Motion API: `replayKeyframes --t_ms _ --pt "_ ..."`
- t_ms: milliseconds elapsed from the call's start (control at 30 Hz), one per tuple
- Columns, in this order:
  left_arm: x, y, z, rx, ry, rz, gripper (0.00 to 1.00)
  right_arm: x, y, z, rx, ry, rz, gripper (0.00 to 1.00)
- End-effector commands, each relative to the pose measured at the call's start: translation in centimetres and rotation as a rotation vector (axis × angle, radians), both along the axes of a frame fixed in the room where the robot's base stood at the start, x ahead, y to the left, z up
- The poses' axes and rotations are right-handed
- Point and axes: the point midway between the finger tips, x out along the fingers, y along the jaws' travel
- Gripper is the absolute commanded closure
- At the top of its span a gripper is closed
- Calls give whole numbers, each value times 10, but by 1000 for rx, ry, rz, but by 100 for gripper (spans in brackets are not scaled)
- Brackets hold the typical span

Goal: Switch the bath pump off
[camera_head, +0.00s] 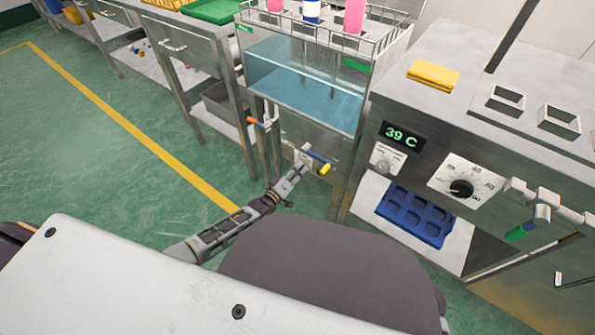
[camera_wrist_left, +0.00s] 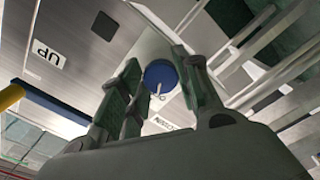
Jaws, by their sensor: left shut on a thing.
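My left gripper (camera_head: 301,163) reaches the steel front panel below the water bath (camera_head: 305,95). In the left wrist view its two fingers (camera_wrist_left: 163,88) are on either side of a round blue knob (camera_wrist_left: 160,72) with a white pointer mark, and the gripper is shut on it. The knob sits on a pale panel, with a small label (camera_wrist_left: 160,122) beside it that I cannot read fully. In the head view the gripper hides the knob. My right gripper is in neither view.
A blue lever with a yellow end (camera_head: 324,169) sticks out close to the gripper; an orange-handled valve (camera_head: 255,121) is to its left. On the right is a cabinet with a 39 C display (camera_head: 402,137) and a black dial (camera_head: 461,188). A blue tray (camera_head: 415,214) lies below.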

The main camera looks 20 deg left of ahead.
Motion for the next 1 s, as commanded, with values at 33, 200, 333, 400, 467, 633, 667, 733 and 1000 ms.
replayKeyframes --t_ms 33,200,333,400,467,633,667,733,1000 --pt "0 1 0 -1 1 1 91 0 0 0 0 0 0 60" --pt "0 1 0 -1 1 1 62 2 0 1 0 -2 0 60" --pt "0 1 0 0 1 1 46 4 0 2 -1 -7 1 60" --pt "0 0 0 0 1 1 46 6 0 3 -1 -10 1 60" --pt "0 0 0 0 1 1 46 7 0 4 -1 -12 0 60" --pt "0 0 0 1 0 1 46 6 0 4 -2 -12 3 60" --pt "0 0 0 1 0 1 46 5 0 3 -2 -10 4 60" --pt "-1 0 0 1 0 1 46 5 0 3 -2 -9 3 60" --pt "-12 5 -1 1 1 0 46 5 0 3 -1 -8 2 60"
